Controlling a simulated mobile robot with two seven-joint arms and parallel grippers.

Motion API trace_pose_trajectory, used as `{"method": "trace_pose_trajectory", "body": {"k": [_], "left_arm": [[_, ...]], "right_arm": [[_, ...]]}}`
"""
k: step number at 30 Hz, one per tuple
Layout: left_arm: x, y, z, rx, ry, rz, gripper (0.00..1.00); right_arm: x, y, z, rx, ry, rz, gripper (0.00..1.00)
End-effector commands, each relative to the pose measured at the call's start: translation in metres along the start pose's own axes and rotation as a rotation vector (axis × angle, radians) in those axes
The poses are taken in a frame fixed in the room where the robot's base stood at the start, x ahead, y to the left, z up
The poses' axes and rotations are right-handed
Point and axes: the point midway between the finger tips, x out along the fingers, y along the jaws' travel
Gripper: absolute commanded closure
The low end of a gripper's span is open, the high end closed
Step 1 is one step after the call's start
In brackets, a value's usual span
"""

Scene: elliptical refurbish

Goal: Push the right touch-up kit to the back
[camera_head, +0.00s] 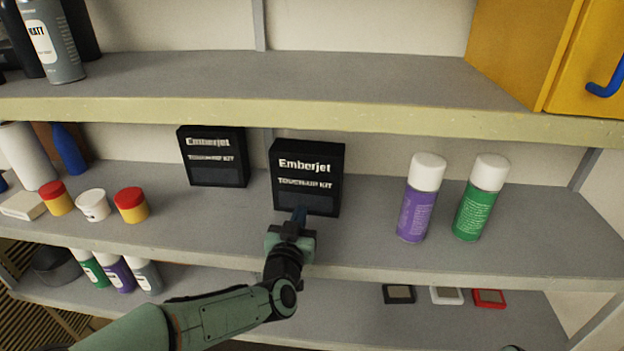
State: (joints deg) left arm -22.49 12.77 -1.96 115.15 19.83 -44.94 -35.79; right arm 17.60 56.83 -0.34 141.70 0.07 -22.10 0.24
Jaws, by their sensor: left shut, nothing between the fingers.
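Two black Emberjet touch-up kit boxes stand upright on the middle shelf (370,240). The right touch-up kit (308,165) stands nearer the shelf's front edge than the left touch-up kit (213,158), which sits further back. My left gripper (298,216) is shut and empty, with its fingertips at the lower front face of the right kit. They look to be touching it or very close; I cannot tell which. The fingers cover a small part of the kit's lower front.
A purple spray can (418,205) and a green spray can (482,200) stand to the right. Small jars (131,206) stand to the left. The upper shelf (300,105) overhangs the kits. Bare shelf lies between the right kit and the cans.

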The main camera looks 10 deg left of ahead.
Motion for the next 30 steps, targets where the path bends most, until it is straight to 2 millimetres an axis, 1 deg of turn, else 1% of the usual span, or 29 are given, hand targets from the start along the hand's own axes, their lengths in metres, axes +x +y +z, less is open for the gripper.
{"method": "trace_pose_trajectory", "body": {"k": [30], "left_arm": [[0.032, -0.003, -0.004, 0.002, 0.01, -0.007, 1.0]], "right_arm": [[-0.009, -0.005, -0.005, -0.003, 0.007, -0.003, 1.0]]}}
